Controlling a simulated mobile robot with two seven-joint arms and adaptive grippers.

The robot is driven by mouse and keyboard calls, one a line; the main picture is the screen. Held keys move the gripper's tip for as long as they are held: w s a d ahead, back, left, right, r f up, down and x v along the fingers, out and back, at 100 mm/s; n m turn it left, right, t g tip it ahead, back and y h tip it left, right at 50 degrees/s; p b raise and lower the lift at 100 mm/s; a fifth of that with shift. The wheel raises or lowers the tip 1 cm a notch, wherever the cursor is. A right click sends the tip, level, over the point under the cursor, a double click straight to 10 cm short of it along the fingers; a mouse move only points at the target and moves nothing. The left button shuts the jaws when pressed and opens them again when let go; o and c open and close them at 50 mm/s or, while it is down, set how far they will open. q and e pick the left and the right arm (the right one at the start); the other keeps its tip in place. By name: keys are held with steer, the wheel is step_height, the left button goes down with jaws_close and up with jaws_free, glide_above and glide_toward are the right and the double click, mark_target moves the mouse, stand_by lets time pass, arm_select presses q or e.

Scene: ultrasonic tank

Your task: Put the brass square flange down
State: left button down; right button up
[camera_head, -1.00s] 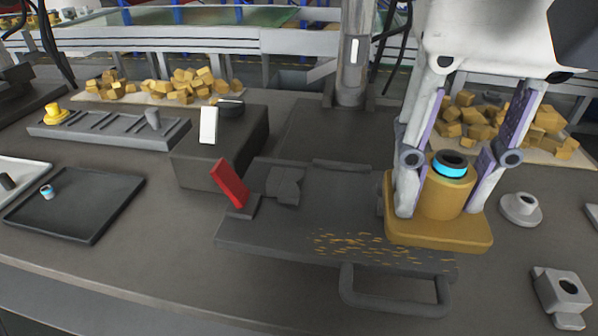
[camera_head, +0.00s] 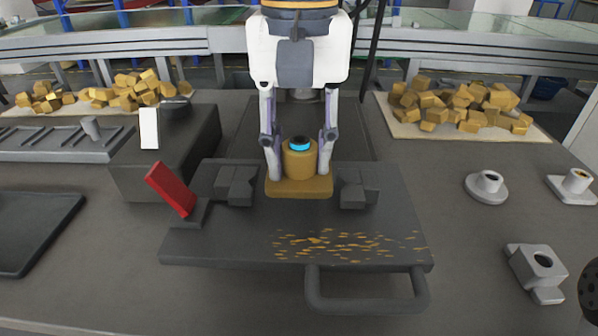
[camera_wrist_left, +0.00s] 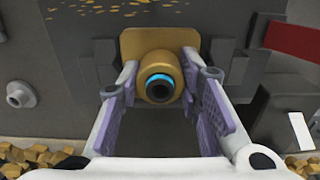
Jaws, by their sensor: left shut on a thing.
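The brass square flange (camera_head: 299,187) has a square base, a round neck and a bright blue ring around its dark bore. My left gripper (camera_head: 299,155) points down with one finger on each side of the neck and is shut on it. The flange is upright, between two dark clamp blocks (camera_head: 236,186) (camera_head: 358,188) over the dark fixture plate (camera_head: 190,245). I cannot tell whether its base touches the plate. The wrist view shows the flange (camera_wrist_left: 160,47) between the fingers (camera_wrist_left: 165,105). My right gripper is not seen.
A red lever (camera_head: 171,189) stands left of the plate, beside a dark box (camera_head: 165,165). Brass chips (camera_head: 345,244) lie on the plate's front part, above a handle (camera_head: 368,305). Grey flanged parts (camera_head: 488,187) (camera_head: 537,265) stand at right. A black tray (camera_head: 35,235) is at left.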

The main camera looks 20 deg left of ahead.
mark_target(296, 171)
arm_select(q)
steer(key=f, duration=0.4)
steer(key=shift+w+a+b, duration=0.3)
steer(key=shift+b, duration=0.05)
steer(key=shift+r, duration=0.1)
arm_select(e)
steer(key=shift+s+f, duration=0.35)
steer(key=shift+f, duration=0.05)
arm_select(q)
steer(key=c, duration=1.2)
jaws_free()
steer(key=shift+o, duration=0.2)
steer(key=shift+r, duration=0.1)
step_height(296, 171, up, 12)
steer(key=shift+s+f+p, duration=0.1)
steer(key=shift+p, duration=1)
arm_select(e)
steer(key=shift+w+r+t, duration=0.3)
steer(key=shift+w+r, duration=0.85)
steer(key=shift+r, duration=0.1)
